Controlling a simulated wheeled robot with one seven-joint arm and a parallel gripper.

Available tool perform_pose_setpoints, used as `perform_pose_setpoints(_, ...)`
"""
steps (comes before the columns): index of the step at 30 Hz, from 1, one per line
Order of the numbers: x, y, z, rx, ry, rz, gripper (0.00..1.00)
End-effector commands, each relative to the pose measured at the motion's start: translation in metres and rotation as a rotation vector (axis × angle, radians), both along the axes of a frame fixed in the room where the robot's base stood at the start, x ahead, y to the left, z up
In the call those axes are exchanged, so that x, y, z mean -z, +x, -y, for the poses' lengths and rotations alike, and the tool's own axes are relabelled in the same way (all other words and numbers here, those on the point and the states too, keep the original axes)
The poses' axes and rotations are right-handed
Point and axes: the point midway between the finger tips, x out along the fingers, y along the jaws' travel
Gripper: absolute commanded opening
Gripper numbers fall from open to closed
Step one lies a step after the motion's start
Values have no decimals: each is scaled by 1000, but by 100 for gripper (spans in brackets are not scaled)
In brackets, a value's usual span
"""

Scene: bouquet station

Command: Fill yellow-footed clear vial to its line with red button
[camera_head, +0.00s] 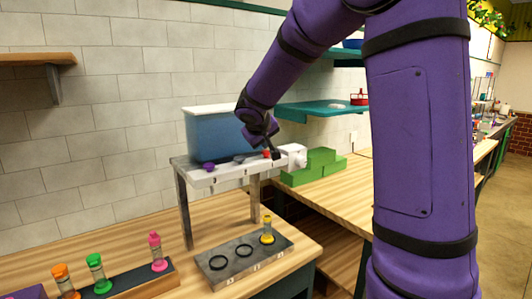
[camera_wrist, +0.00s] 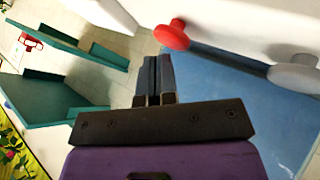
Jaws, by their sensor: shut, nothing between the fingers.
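The yellow-footed clear vial (camera_head: 267,231) stands upright at the right end of a grey tray (camera_head: 222,279), below the dispenser's front; its fill level is too small to read. The red button (camera_head: 267,154) sits at the right end of the dispenser's pale ledge (camera_head: 232,175). In the wrist view the red button (camera_wrist: 172,35) is a red knob just beyond and slightly right of my fingertips. My gripper (camera_wrist: 158,60) is shut and empty, with a small apparent gap to the button. In the head view my gripper (camera_head: 274,150) is beside the red button; contact cannot be told.
A blue tank (camera_head: 213,137) stands behind the ledge. A purple button (camera_head: 208,167) and a grey button (camera_wrist: 293,73) are on the ledge too. Orange, green and pink vials (camera_head: 157,251) stand in a rack at the front left.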

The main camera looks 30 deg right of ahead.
Motion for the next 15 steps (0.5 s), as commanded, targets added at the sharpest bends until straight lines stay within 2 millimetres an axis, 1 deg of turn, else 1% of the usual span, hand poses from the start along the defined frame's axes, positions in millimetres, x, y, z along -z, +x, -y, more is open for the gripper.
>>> perform_pose_setpoints(15, 5, 0, 0, 1, -1, -1, 0)
